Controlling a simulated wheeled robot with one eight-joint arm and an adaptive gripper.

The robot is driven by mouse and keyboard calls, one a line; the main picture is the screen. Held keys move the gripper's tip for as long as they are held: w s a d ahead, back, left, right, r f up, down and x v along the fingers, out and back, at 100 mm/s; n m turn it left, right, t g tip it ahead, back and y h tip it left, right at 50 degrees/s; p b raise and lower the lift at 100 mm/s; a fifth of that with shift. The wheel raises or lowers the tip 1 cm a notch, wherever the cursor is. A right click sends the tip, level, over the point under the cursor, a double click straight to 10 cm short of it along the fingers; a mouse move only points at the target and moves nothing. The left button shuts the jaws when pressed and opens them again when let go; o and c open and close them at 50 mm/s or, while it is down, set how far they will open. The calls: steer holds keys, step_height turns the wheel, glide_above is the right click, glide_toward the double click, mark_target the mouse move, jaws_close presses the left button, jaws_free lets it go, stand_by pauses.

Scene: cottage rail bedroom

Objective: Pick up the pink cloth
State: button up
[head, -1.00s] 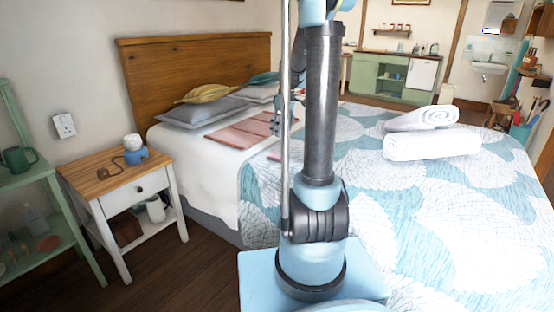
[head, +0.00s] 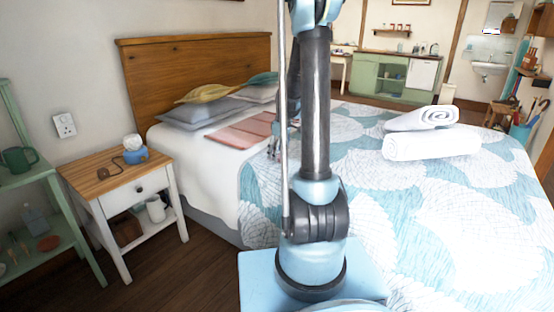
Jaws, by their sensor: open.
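A pink cloth (head: 238,130) lies flat on the white sheet of the bed, just in front of the pillows. Its right end runs behind my gripper and arm. My gripper (head: 273,153) is open and points down, low over the bed just right of the cloth's near right edge. It is small and partly hidden by my arm and the thin upright pole, so I cannot tell whether its fingers touch anything. A small pink patch seen earlier at this spot is hidden now.
The bed has a patterned blue and white cover (head: 400,220), with rolled white towels (head: 432,146) on the right. Grey and yellow pillows (head: 200,112) lie by the wooden headboard (head: 190,70). A nightstand (head: 90,178) with a blue item stands left of the bed.

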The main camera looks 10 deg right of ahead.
steer(key=shift+f, duration=0.5)
steer(key=c, duration=1.1)
steer(key=shift+c, duration=0.2)
step_height(320, 180, up, 10)
